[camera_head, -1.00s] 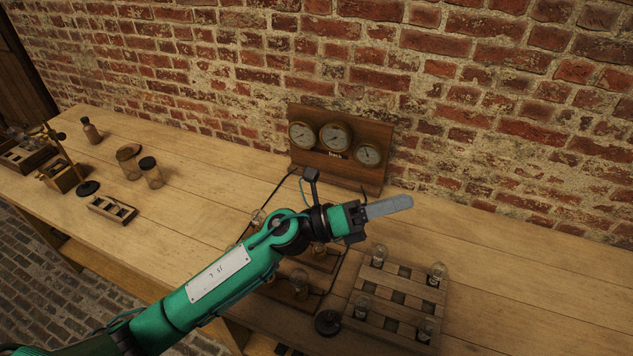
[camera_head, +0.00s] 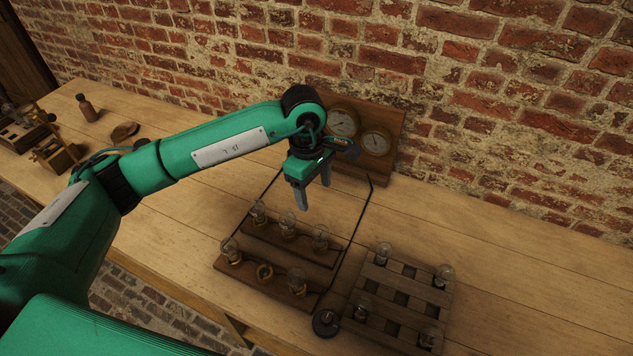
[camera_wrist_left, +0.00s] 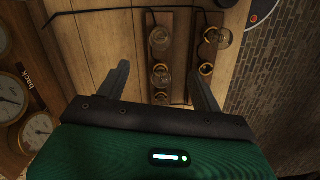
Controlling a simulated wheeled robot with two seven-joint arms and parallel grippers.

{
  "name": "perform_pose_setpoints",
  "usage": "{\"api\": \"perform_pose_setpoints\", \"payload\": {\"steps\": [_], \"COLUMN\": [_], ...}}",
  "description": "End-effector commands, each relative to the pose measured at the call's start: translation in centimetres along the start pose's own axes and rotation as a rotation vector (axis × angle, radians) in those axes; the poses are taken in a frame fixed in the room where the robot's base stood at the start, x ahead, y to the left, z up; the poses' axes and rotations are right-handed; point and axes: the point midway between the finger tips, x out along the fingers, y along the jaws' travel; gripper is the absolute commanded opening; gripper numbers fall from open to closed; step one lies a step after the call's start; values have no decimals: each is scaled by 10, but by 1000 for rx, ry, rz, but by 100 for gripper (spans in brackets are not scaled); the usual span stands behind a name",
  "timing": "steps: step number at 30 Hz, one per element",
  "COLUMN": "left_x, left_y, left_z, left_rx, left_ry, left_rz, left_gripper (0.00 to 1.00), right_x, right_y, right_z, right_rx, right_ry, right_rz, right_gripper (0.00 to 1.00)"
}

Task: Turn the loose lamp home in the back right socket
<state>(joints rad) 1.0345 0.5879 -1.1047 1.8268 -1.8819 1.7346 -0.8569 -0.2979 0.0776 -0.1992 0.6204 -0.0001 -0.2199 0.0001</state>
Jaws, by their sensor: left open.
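The lamp board has two stepped rows. In the back row (camera_head: 262,236), three glass lamps stand in their sockets. The back right lamp (camera_head: 320,238) stands in the back right socket; I cannot tell how far it is screwed in. It also shows in the left wrist view (camera_wrist_left: 160,38), near the top. My left gripper (camera_head: 314,194) is open and empty, pointing down above and behind the back row, touching no lamp. In the left wrist view its fingers (camera_wrist_left: 160,72) lie on either side of the back row's middle lamp (camera_wrist_left: 161,75). My right gripper is out of view.
The front row holds two lamps and an empty middle socket (camera_head: 265,272). A slatted rack (camera_head: 400,300) with several lamps stands to the right, a dark round object (camera_head: 326,323) beside it. A gauge panel (camera_head: 390,118) stands behind, against the brick wall. Bench at far right is clear.

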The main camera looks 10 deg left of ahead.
Motion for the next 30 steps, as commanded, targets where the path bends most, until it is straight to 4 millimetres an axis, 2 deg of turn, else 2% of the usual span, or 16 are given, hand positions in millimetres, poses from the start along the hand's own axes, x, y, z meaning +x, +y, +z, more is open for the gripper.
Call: {"api": "perform_pose_setpoints", "payload": {"steps": [5,18,24,30], "left_x": [23,106,128,134], "left_y": [-2,-2,-1,-1], "left_z": [2,3,3,3], "left_rx": [-1,-1,-1,0], "left_ry": [-5,-7,-7,-6], "left_rz": [-6,-5,-3,0], "left_gripper": [67,67,67,67], "right_x": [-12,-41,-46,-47], "right_y": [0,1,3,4], "right_z": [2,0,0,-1], "right_rx": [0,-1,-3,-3], "right_ry": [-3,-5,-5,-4], "right_rz": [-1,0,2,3], "right_gripper": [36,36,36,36]}}
